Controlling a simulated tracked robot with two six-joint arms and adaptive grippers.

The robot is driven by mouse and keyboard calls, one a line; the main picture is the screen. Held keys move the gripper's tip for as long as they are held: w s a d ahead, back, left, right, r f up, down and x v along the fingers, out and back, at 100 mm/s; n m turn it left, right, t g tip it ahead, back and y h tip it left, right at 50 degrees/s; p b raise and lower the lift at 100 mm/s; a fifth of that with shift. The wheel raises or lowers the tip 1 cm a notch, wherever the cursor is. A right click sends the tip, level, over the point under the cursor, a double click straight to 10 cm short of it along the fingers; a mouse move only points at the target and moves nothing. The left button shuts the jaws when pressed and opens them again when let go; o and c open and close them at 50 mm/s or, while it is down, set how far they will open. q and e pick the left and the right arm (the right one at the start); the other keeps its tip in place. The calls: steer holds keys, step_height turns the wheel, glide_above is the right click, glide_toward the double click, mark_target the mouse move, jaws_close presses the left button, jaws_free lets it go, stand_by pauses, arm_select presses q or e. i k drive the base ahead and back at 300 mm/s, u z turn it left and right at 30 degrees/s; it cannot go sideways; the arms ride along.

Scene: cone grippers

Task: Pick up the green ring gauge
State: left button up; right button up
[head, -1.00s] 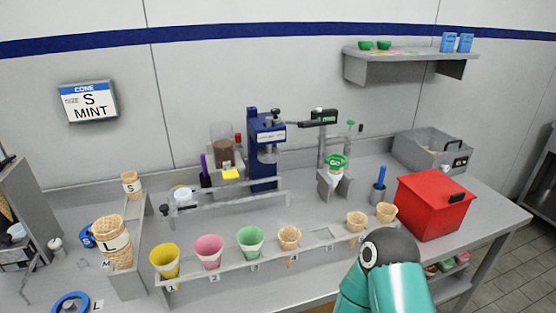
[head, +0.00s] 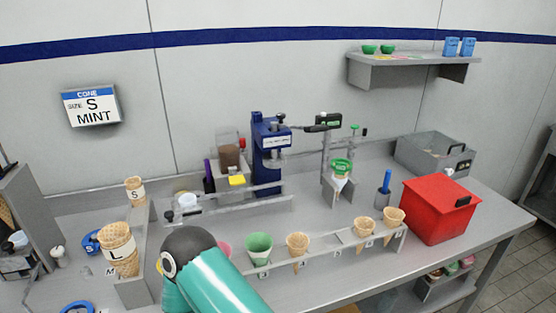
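The green ring gauge (head: 341,166) is a small green ring in the grey stand (head: 336,190) at the back, right of the blue press. A pale cone-shaped piece shows below the ring. Neither gripper is in view. Only a teal and black link of one of my arms shows, at the lower left of the head view, well apart from the ring. I cannot tell which arm it is.
A cone rack (head: 330,258) runs along the front, with a green cone (head: 258,246) and several wafer cones. My arm hides its left end. The blue press (head: 270,150) stands left of the ring stand, a red box (head: 438,210) to its right.

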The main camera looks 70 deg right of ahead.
mark_target(339, 168)
steer(key=z, duration=0.45)
steer(key=i, duration=0.1)
steer(key=u, duration=0.85)
steer(key=k, duration=2.9)
steer(key=z, duration=1.05)
steer(key=i, duration=1.15)
steer(key=u, duration=0.05)
